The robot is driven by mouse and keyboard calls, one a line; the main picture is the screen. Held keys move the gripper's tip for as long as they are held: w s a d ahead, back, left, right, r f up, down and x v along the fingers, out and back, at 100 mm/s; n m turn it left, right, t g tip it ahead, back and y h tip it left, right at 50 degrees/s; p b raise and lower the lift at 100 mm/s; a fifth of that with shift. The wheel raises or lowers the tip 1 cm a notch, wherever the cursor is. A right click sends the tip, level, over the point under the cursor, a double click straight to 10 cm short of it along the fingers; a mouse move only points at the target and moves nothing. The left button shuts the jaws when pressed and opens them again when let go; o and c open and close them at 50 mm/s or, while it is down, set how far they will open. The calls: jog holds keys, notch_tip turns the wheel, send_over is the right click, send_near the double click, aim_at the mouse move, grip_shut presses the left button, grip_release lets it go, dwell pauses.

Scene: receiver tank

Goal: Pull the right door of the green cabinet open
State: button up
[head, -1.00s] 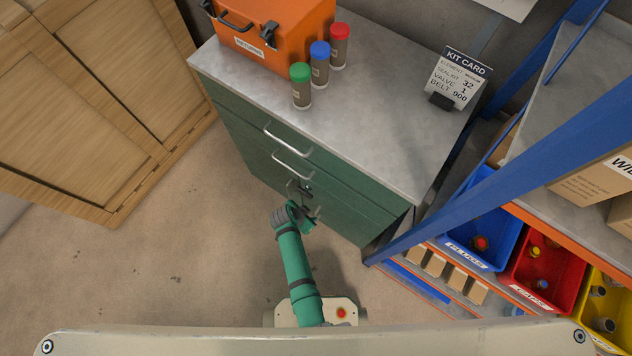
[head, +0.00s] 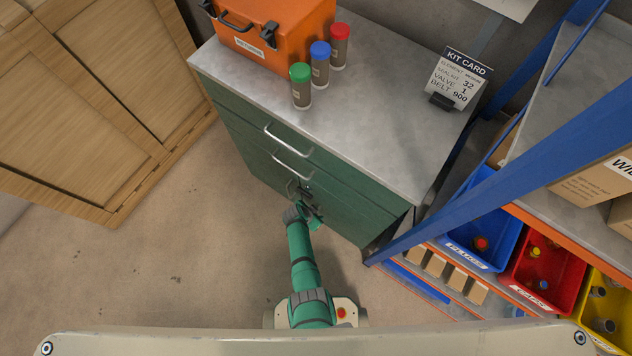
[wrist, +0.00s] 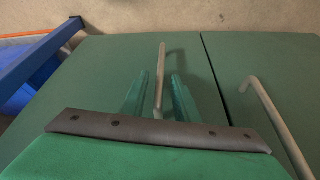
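The green cabinet (head: 345,200) stands ahead, with drawers above and two doors below. In the wrist view the right door (wrist: 105,70) is on the left of the seam and looks shut, level with the left door (wrist: 235,65). Its upright bar handle (wrist: 161,75) lies between the two green fingers of my gripper (wrist: 160,95). The fingers are apart, with a visible gap on both sides of the bar. The left door's handle (wrist: 268,105) is outside the fingers. In the head view my gripper (head: 310,203) is at the doors, and my arm hides part of them.
A blue shelf upright (head: 480,185) stands close to the cabinet's right side, with bins such as the blue bin (head: 485,235) beyond it. A wooden cabinet (head: 90,110) is at the left. The floor (head: 190,260) left of my arm is clear.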

jog(key=shift+d+f, duration=0.1)
jog(key=shift+f, duration=0.1)
grip_shut()
